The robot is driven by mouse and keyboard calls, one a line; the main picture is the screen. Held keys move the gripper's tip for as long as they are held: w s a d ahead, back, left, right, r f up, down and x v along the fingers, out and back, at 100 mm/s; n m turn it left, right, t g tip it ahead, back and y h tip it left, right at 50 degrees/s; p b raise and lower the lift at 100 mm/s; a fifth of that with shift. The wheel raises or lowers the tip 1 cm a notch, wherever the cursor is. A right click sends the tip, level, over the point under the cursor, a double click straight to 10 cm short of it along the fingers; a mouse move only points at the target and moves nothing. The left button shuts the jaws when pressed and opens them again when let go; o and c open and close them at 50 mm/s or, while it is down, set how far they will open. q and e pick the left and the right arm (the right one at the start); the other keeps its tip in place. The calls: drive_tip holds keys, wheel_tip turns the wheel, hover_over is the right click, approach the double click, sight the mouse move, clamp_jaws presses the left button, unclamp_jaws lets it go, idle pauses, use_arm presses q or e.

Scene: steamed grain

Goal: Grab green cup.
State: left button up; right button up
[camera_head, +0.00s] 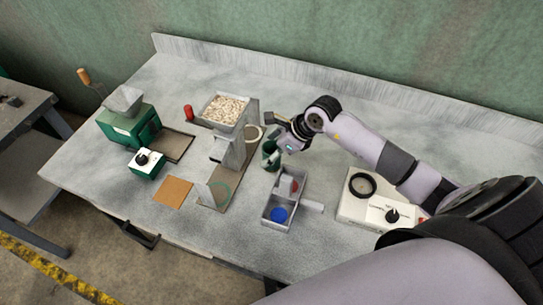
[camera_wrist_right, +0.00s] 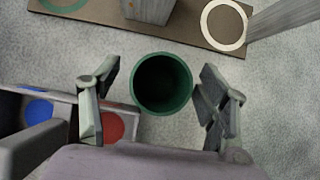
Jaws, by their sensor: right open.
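The green cup (camera_head: 271,155) stands upright on the grey table, just right of the brown-based stand. In the right wrist view the cup (camera_wrist_right: 161,84) is seen from above, its dark inside facing the camera. My right gripper (camera_head: 279,146) is at the cup in the head view. In the right wrist view my right gripper (camera_wrist_right: 154,98) is open, with one finger on each side of the cup and visible gaps between fingers and cup. My left gripper is not in view.
A metal tray (camera_head: 297,213) with blue and red discs lies close to the cup. The stand (camera_head: 215,196) holds a hopper of grain (camera_head: 225,109). A green mill (camera_head: 129,127) is at left, and a white device with a dial (camera_head: 353,207) at right.

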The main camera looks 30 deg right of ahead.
drive_tip(key=shift+c, duration=0.3)
drive_tip(key=c, duration=1.2)
